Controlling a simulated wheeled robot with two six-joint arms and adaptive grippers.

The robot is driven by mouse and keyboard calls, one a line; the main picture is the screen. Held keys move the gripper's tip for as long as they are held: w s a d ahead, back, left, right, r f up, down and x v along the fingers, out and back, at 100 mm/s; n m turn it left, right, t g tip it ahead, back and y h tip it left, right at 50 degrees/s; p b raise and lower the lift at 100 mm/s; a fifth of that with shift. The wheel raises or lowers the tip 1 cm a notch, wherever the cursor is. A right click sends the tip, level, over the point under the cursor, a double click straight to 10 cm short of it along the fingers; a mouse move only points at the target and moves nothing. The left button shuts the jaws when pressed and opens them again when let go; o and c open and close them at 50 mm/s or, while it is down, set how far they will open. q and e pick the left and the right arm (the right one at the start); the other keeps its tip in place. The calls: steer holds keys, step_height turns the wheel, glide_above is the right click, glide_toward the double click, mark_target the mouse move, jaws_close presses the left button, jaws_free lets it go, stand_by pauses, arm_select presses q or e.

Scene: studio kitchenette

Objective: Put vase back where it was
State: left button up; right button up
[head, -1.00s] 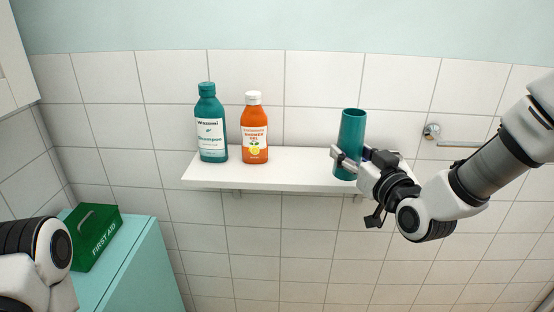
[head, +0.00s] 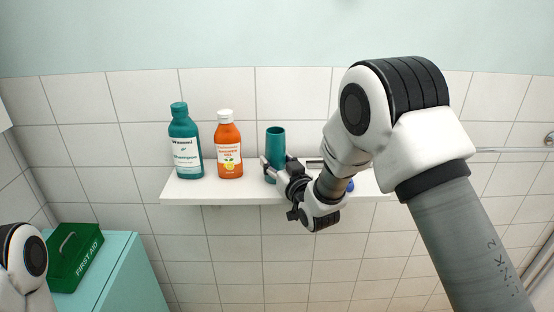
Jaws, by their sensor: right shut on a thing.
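The vase, a teal upright cylinder (head: 276,143), is at the white wall shelf (head: 185,190), right of an orange bottle. My right gripper (head: 273,172) is shut on the vase's lower part, coming from the right. The gripper hides part of the vase's base, so I cannot tell whether it touches the shelf. My left gripper is not in view; only a piece of my left arm shows at the lower left.
A teal shampoo bottle (head: 186,145) and the orange shower gel bottle (head: 229,148) stand on the shelf's left part. My right arm covers much of the shelf's right part, where a small blue thing (head: 350,185) peeks out. A green first aid box (head: 76,257) sits on a teal cabinet (head: 117,270).

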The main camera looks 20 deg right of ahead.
steer(key=o, duration=1)
steer(key=shift+s+f, duration=0.15)
steer(key=o, duration=0.4)
